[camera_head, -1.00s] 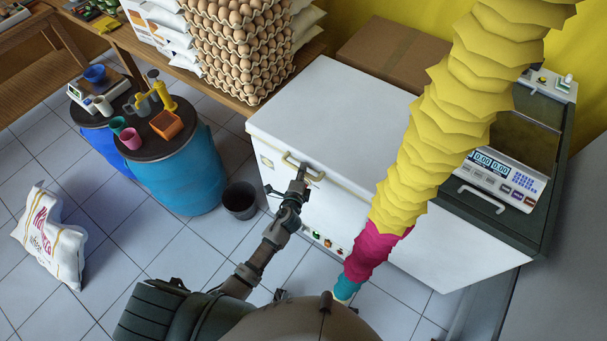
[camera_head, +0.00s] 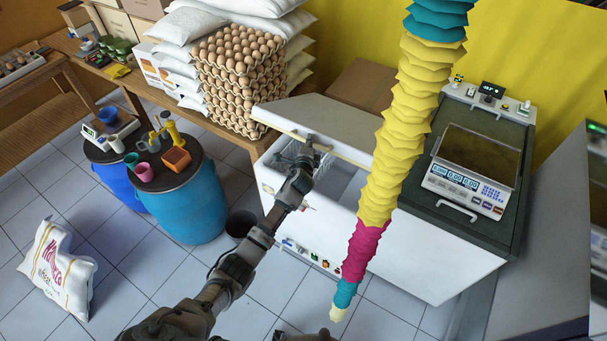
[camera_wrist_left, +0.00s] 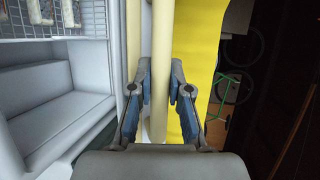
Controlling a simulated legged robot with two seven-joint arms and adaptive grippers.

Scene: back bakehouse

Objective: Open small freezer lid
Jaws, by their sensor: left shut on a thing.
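The small white freezer (camera_head: 435,247) stands in the middle right of the head view. Its lid (camera_head: 345,118) is partly raised, tilted up at the front, with a gap showing the pale inside. My left gripper (camera_head: 313,143) is at the lid's front edge. In the left wrist view my left gripper (camera_wrist_left: 160,85) is shut on the cream bar of the lid handle (camera_wrist_left: 160,40), which runs between its fingers. The freezer's inside (camera_wrist_left: 55,100) shows at the left there, with a wire basket (camera_wrist_left: 60,20). My right gripper is not in view.
A hanging yellow, pink and teal strand (camera_head: 395,130) covers part of the freezer. A scale (camera_head: 468,180) stands on the dark right section. A cardboard box (camera_head: 362,84) is behind the lid. Egg trays (camera_head: 240,85), blue barrels (camera_head: 185,200) and a dark bucket (camera_head: 240,222) are left.

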